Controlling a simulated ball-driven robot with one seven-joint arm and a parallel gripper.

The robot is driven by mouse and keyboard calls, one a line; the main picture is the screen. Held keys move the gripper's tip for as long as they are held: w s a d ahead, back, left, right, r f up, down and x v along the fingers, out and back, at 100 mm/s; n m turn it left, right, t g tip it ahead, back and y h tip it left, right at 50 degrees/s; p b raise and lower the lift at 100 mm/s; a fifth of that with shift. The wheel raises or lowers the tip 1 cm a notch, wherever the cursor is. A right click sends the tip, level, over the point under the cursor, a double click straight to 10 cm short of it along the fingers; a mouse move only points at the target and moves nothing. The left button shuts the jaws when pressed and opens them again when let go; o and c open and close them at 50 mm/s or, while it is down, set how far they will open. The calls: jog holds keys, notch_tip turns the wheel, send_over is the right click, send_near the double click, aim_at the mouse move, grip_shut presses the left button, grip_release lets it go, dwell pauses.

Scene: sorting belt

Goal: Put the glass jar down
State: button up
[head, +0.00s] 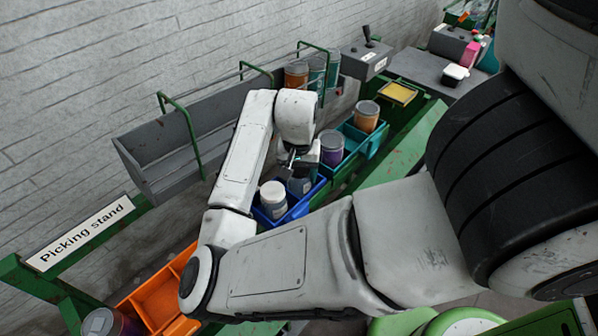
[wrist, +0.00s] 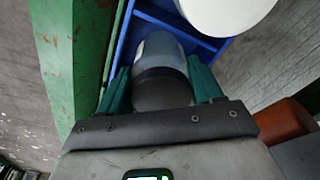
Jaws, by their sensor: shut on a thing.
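My gripper (head: 301,160) is shut on the glass jar (head: 299,185), which has a grey-blue body. In the wrist view the jar (wrist: 160,48) shows its dark lid between the two green fingers of my gripper (wrist: 161,84). The jar is at the blue bin (head: 296,212), in or just over a compartment beside a white jar (head: 272,197). The blue bin's walls (wrist: 195,38) show on both sides of the jar in the wrist view. I cannot tell whether its base touches the bin floor.
A teal bin (head: 352,138) behind holds a purple jar (head: 331,145) and an orange jar (head: 366,115). An orange bin (head: 160,298) stands at the lower left. A grey trough (head: 165,165) with green hoops runs along the wall, with several jars at its far end.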

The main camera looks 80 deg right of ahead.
jog(key=shift+f, duration=0.15)
jog(key=o, duration=0.8)
jog(key=shift+o, duration=0.2)
notch_tip(320, 180, up, 12)
jog(key=a+p, duration=0.1)
